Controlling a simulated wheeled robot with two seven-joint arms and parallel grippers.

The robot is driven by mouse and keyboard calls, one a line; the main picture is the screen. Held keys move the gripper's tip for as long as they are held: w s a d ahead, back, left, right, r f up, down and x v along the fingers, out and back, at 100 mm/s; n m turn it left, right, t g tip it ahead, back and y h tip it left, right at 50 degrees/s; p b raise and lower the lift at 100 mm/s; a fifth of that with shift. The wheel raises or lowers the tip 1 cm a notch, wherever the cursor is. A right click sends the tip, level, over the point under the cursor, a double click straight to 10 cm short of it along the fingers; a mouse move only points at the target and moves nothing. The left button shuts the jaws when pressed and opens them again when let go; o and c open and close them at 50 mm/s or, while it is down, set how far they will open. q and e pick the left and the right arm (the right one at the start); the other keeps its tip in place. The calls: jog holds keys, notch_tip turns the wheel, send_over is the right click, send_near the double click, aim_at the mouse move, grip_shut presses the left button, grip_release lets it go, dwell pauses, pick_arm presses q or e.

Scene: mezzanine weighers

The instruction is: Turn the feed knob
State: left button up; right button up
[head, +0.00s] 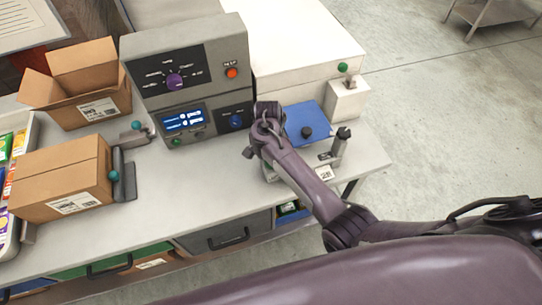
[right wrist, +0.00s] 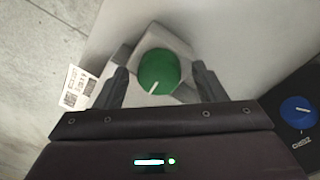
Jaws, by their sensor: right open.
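A green knob (right wrist: 159,71) with a white pointer line sits on a grey block (right wrist: 178,40) in the right wrist view. My right gripper (right wrist: 158,88) is open, with one finger on each side of this knob; I cannot tell whether they touch it. In the head view my right gripper (head: 263,140) is beside the weigher's console (head: 215,85) and hides the green knob. A blue knob (right wrist: 298,111) on a dark panel is at the right; it also shows in the head view (head: 236,121). The console also has a purple knob (head: 174,81). My left gripper is out of view.
An orange button (head: 231,72) and a lit display (head: 184,120) are on the console. A blue plate (head: 306,124) and an upright grey post (head: 341,145) stand right of my gripper. Cardboard boxes (head: 62,177) are at the left.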

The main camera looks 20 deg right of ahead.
jog(key=shift+w+a+r+b, duration=0.1)
jog(key=shift+r+b, duration=0.25)
jog(key=shift+r, duration=1.6)
jog(key=shift+w+a+r+b, duration=0.1)
jog(key=shift+r+b, duration=0.25)
jog(key=shift+r, duration=1.6)
